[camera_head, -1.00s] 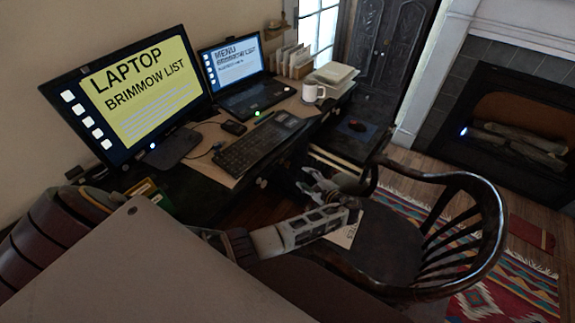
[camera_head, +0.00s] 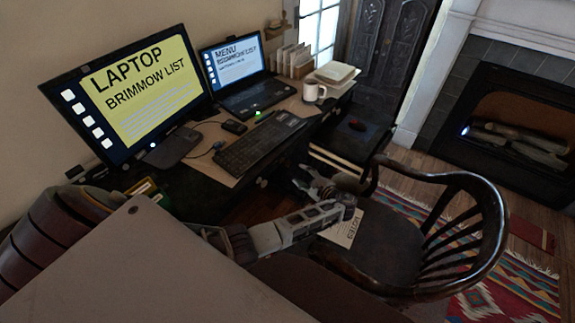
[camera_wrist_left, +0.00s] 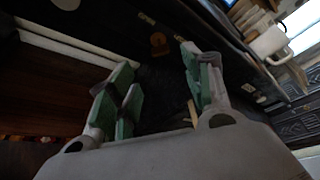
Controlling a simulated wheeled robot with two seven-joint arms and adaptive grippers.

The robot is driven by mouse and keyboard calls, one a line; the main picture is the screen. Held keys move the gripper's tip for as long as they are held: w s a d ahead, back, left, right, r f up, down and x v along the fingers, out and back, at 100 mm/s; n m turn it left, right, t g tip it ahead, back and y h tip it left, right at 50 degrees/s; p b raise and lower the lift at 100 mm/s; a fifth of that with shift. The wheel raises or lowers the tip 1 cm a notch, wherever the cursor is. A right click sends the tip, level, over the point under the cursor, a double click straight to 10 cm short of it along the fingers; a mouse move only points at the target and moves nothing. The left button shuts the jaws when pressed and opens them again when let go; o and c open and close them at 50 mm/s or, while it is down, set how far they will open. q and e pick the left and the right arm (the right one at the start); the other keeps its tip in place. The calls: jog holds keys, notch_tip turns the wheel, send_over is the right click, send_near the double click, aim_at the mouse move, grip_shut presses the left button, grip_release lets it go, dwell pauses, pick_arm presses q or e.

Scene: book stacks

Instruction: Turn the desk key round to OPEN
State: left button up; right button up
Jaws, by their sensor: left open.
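A dark desk (camera_head: 190,190) stands at the left in the head view. My left gripper (camera_head: 322,184) is in front of the desk's front side, beside the chair. In the left wrist view, the two green-padded fingers of my left gripper (camera_wrist_left: 160,88) are apart, with nothing held between them. A small brass-coloured piece (camera_wrist_left: 158,43), which looks like the desk key or its lock plate, sits on the dark desk front beyond the fingertips, apart from them. Small pale marks flank it, too small to read. Which way the key points cannot be told. My right gripper is not in view.
A wooden armchair (camera_head: 480,212) stands close to the right of my left gripper, with a printed sheet (camera_head: 345,226) on its seat. A keyboard (camera_head: 250,148), a laptop (camera_head: 240,80), a monitor (camera_head: 128,92) and a white mug (camera_head: 313,92) stand on the desk.

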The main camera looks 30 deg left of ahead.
aim_at(289, 165)
pick_arm(q)
jog(key=b+x, duration=0.1)
jog(key=x, duration=0.9)
jog(key=shift+w+a+f, duration=0.1)
jog(key=shift+a, duration=0.2)
jog(key=shift+w+a, duration=0.1)
jog(key=shift+a, duration=0.15)
jog(key=shift+w+a+f, duration=0.1)
jog(key=shift+a+f, duration=0.05)
jog(key=shift+a, duration=0.1)
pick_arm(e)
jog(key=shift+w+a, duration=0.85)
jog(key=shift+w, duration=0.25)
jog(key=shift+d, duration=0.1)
pick_arm(q)
jog(key=shift+c, duration=0.9)
jog(key=c, duration=0.9)
jog(key=shift+o, duration=0.2)
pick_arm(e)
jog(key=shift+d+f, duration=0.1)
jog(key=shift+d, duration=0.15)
